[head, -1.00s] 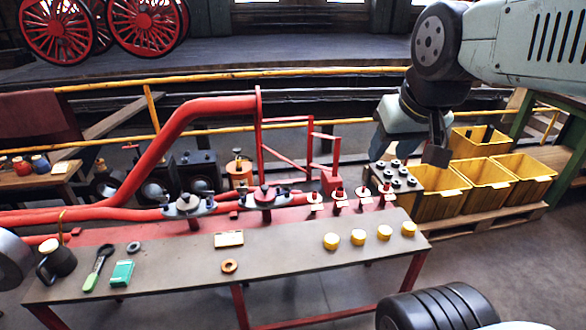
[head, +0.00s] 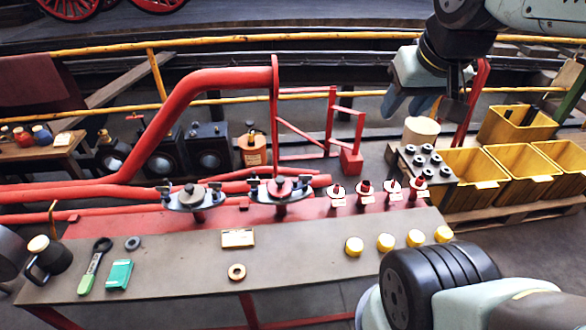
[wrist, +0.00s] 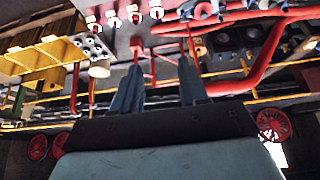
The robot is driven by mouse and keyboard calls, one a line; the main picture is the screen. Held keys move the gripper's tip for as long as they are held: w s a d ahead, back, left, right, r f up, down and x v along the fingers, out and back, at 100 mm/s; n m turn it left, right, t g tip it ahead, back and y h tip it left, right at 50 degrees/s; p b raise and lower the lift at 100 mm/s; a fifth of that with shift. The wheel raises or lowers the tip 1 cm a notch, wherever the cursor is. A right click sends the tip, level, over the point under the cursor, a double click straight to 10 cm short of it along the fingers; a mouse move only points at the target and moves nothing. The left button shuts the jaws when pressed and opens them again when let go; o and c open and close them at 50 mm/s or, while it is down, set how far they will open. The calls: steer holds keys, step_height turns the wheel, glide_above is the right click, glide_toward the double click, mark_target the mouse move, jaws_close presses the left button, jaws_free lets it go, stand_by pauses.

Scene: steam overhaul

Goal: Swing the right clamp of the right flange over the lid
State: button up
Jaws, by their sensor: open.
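The right flange (head: 281,203) stands on the red-topped bench with a dark lid (head: 279,187) that has a red middle. Its right clamp (head: 313,182) sticks out at the lid's right side; I cannot tell whether it overlaps the lid. A matching left flange (head: 190,200) stands beside it. My gripper (head: 408,108) hangs in the air behind and to the right of the flanges, well apart from them. In the wrist view my gripper (wrist: 160,66) has two spread blue-grey fingers with nothing between them. Flange parts show only partly at that view's top edge.
Several small red valves (head: 365,192) stand right of the flange, with yellow caps (head: 386,242) in front. A red pipe (head: 170,120) and a red frame (head: 333,122) rise behind the bench.

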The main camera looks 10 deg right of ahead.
steer(key=shift+w, duration=0.1)
steer(key=n+g, duration=0.6)
steer(key=n, duration=1.9)
glide_above(295, 180)
step_height(295, 180, down, 32)
step_height(295, 180, down, 13)
